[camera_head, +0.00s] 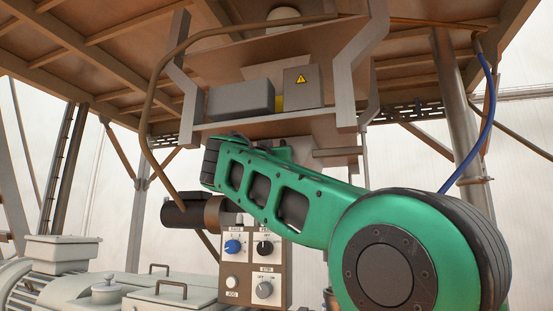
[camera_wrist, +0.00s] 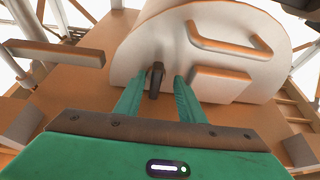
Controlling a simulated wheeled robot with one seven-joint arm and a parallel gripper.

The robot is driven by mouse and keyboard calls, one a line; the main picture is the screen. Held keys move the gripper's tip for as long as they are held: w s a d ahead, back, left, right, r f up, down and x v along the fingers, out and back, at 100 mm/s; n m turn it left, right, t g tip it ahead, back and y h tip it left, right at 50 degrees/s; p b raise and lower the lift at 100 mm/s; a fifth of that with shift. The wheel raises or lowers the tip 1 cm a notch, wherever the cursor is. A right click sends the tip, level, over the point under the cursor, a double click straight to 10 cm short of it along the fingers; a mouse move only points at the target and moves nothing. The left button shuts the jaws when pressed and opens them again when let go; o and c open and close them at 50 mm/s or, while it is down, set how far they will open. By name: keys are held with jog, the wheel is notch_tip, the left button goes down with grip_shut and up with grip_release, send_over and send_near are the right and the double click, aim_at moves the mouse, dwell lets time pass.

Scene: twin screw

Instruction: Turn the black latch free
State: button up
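The black latch (camera_wrist: 155,82) is a small dark upright piece in the wrist view, at the lower front of a pale rounded housing (camera_wrist: 165,40). My gripper (camera_wrist: 159,76) has two green fingers, one on each side of the latch. A gap shows between the latch and each finger, so the gripper is open and not clamped on it. Whether the fingertips reach past the latch is hard to tell. In the head view, I cannot make out the latch or the fingers; my green arm covers the area in front.
In the wrist view, a curved handle (camera_wrist: 228,27) and a block (camera_wrist: 222,84) stand right of the latch, and a grey bar (camera_wrist: 55,52) left. In the head view, a control box (camera_head: 253,262) with knobs stands below my arm, and a brown hose (camera_head: 157,105) hangs left.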

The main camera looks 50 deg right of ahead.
dwell(0.4)
jog(key=v, duration=1)
jog(key=shift+s+a+f, duration=0.15)
jog(key=shift+a+f, duration=0.05)
jog(key=shift+a, duration=0.1)
